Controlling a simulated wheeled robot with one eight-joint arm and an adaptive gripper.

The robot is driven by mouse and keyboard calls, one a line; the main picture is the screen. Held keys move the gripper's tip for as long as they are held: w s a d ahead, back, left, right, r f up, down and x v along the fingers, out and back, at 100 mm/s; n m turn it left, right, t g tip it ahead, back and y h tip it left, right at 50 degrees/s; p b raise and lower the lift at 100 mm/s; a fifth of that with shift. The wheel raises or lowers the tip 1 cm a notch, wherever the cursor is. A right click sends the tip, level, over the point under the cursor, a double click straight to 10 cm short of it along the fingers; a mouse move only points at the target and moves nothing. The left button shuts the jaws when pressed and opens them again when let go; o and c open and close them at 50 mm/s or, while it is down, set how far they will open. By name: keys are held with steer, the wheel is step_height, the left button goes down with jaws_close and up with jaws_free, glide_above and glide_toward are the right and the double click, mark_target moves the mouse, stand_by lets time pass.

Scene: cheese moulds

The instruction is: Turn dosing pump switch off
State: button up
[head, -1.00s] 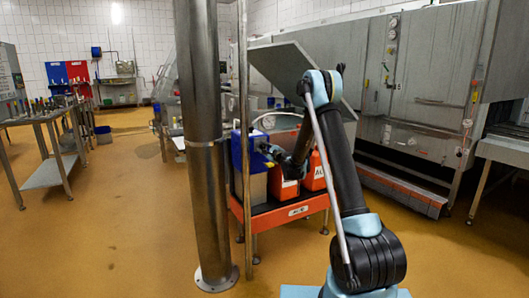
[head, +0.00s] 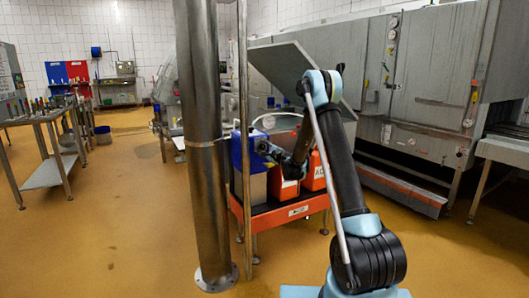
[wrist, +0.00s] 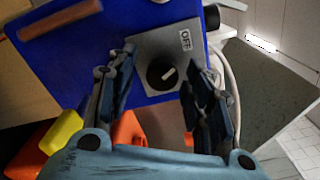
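The dosing pump is a blue box (wrist: 95,52) with a grey switch plate (wrist: 150,45) on its face. It also shows in the head view (head: 237,152), on a red stand behind the steel column. The switch is a round black knob (wrist: 162,75) with a white pointer mark. A white "OFF" label (wrist: 185,40) sits on the plate, up and right of the knob in the wrist view. My gripper (wrist: 160,68) is open, with one finger on each side of the knob. I cannot tell whether the fingers touch it. In the head view the fingers are small and unclear.
Orange canisters (head: 284,188) stand beside the pump on the red stand (head: 290,214). A steel column (head: 205,150) rises left of the stand. A large steel machine (head: 425,90) is at the right. The yellow floor (head: 110,235) at the left is open.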

steer(key=v, duration=1.2)
stand_by(0.3)
